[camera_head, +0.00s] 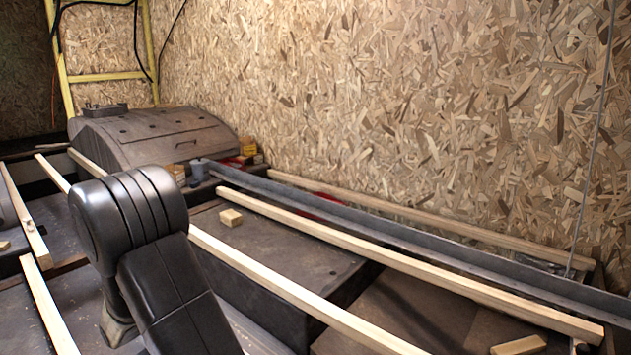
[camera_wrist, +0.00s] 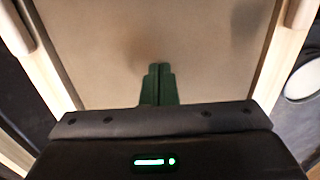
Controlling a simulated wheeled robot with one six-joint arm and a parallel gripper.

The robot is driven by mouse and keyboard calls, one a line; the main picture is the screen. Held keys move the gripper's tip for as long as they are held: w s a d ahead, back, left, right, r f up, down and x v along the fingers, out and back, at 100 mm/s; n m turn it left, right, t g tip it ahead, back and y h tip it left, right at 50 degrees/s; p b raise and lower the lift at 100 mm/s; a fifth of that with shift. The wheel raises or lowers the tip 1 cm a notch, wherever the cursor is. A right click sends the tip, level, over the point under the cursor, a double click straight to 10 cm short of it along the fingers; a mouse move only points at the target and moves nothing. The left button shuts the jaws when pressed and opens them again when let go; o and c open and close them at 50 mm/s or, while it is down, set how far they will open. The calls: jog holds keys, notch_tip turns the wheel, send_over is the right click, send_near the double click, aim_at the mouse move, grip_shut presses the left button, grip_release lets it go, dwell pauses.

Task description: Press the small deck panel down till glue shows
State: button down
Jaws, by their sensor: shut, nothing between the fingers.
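A flat tan panel (camera_wrist: 110,50), seemingly the small deck panel, fills the middle of the wrist view. It lies between two pale wooden strips, the left strip (camera_wrist: 52,62) and the right strip (camera_wrist: 287,62). My gripper (camera_wrist: 159,68) has green fingers, closed together and empty, over the panel's near middle. A faint dark smudge lies just beyond the fingertips. I cannot tell whether the tips touch the panel. The panel's near edge is hidden by my wrist, and I cannot make out glue along its sides. In the head view my arm hides the gripper and the panel.
Long pale battens (camera_head: 400,262) run across dark boxes (camera_head: 275,255). A grey metal rail (camera_head: 390,240) lies along the chipboard wall (camera_head: 400,100). A small wood block (camera_head: 231,217) sits on a box. A dark wheel arch (camera_head: 150,135) and a yellow ladder (camera_head: 105,75) stand behind.

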jog(key=shift+f+b, duration=0.5)
jog(key=shift+f, duration=0.3)
jog(key=shift+s+d+f, duration=0.1)
jog(key=shift+d+f, duration=0.05)
jog(key=shift+f, duration=0.05)
dwell(2.8)
notch_tip(320, 180, up, 8)
jog(key=p, duration=0.6)
jog(key=shift+r, duration=0.15)
notch_tip(320, 180, down, 8)
jog(key=b, duration=0.6)
jog(key=shift+r, duration=0.1)
dwell(0.5)
